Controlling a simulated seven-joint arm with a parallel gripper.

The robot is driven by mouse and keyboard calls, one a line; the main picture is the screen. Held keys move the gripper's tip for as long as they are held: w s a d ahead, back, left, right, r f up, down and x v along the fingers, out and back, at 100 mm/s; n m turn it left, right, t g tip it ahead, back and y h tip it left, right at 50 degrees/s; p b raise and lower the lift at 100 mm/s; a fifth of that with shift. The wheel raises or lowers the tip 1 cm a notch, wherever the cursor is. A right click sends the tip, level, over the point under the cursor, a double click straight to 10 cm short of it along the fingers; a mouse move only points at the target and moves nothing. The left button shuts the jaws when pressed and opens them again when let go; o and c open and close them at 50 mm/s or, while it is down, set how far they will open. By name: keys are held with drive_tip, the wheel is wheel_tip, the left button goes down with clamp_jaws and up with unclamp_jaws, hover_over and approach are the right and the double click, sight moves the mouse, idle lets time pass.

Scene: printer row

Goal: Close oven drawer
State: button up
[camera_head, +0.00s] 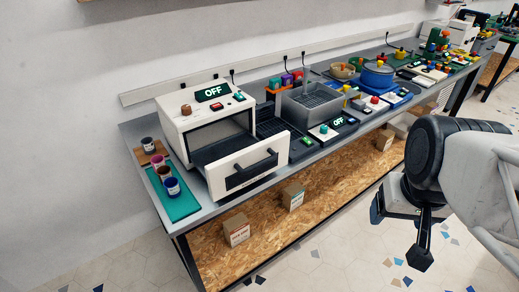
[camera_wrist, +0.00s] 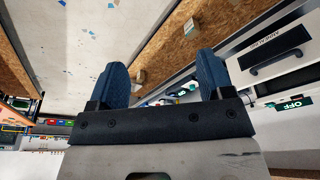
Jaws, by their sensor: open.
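The white oven (camera_head: 207,112) stands on the left part of the grey workbench, with a green OFF display on its top. Its drawer (camera_head: 221,174) is pulled out toward the front and has a black handle (camera_head: 251,171). The drawer front (camera_wrist: 265,42) and handle (camera_wrist: 275,49) also show at the upper right of the wrist view, with the OFF display below. My gripper (camera_head: 421,252) hangs in front of the bench at the right, well apart from the drawer. In the wrist view, the gripper's two blue-padded fingers (camera_wrist: 162,80) are spread with nothing between them.
The workbench (camera_head: 133,132) carries small jars on a teal mat (camera_head: 182,204) left of the oven. Boxes (camera_head: 236,230) sit on the lower shelf. The floor in front is clear.

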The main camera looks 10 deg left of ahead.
drive_tip(key=shift+w, duration=0.1)
drive_tip(key=c, duration=0.5)
drive_tip(key=shift+w+a+f, duration=0.2)
drive_tip(key=shift+w+f, duration=0.1)
drive_tip(key=shift+c, duration=1.1)
drive_tip(key=shift+m+t, duration=0.5)
drive_tip(key=shift+t, duration=0.4)
drive_tip(key=w, duration=0.1)
drive_tip(key=w+a+f, duration=0.1)
drive_tip(key=w+f, duration=0.1)
drive_tip(key=shift+w+a+f, duration=0.2)
drive_tip(key=shift+w+a, duration=0.05)
drive_tip(key=shift+a, duration=0.1)
clamp_jaws()
drive_tip(key=w+a+f+m+t+y, duration=0.3)
drive_tip(key=w+a+f+t, duration=0.2)
drive_tip(key=w+a+f, duration=0.5)
drive_tip(key=s+a+f+m+t+y, duration=0.1)
drive_tip(key=s+a+f+m+y, duration=0.1)
drive_tip(key=a, duration=0.6)
drive_tip(key=s+a+f+m+t+y, duration=0.2)
drive_tip(key=s+a+f+y, duration=0.2)
drive_tip(key=s+a+y, duration=0.2)
drive_tip(key=shift+a+m+y, duration=0.4)
drive_tip(key=shift+a+y, duration=0.6)
drive_tip(key=shift+a, duration=0.3)
drive_tip(key=shift+w+f, duration=0.1)
